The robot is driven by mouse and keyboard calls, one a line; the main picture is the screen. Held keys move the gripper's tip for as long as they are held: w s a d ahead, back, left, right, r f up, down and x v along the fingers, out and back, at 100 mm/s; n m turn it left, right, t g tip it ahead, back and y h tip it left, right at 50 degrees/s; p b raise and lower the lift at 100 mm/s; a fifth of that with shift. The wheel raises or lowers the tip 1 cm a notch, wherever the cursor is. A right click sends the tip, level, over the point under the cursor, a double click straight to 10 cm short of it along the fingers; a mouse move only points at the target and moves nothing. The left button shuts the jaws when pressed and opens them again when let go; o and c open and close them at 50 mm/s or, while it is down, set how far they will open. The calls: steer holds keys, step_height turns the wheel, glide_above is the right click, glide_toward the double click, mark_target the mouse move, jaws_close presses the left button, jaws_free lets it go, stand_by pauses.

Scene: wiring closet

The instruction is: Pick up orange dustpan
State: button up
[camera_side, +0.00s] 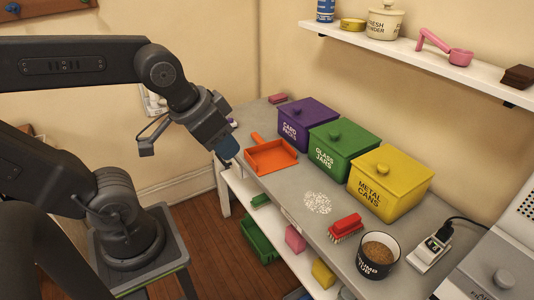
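The orange dustpan (271,157) lies flat on the grey counter, in front of the purple and green bins. Its short handle points up and to the left, toward the back. My gripper (226,150) is just left of the dustpan, at the counter's edge and apart from the handle as far as this view shows. The fingertips are small and seen from the side, so I cannot tell whether they are open or shut. No held object shows at them.
Behind the dustpan stand a purple bin (308,124), a green bin (343,151) and a yellow bin (390,184). White crumbs (317,203), a red brush (345,228) and a tub (375,255) are to the right. A wall shelf (420,58) hangs above.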

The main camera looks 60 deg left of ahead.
steer(key=w+a+f+n+g+y, duration=0.1)
steer(key=w+a+n+g+y, duration=0.1)
steer(key=w+a+n, duration=0.6)
steer(key=n+g+y, duration=0.2)
steer(key=n+g, duration=0.1)
steer(key=n, duration=0.6)
glide_above(248, 155)
steer(key=d, duration=0.2)
step_height(248, 155, down, 28)
steer(key=shift+d+f, duration=0.1)
steer(key=shift+a+x, duration=0.15)
steer(key=shift+x, duration=1.4)
steer(key=shift+a+x, duration=0.1)
steer(key=shift+x, duration=1.4)
jaws_close()
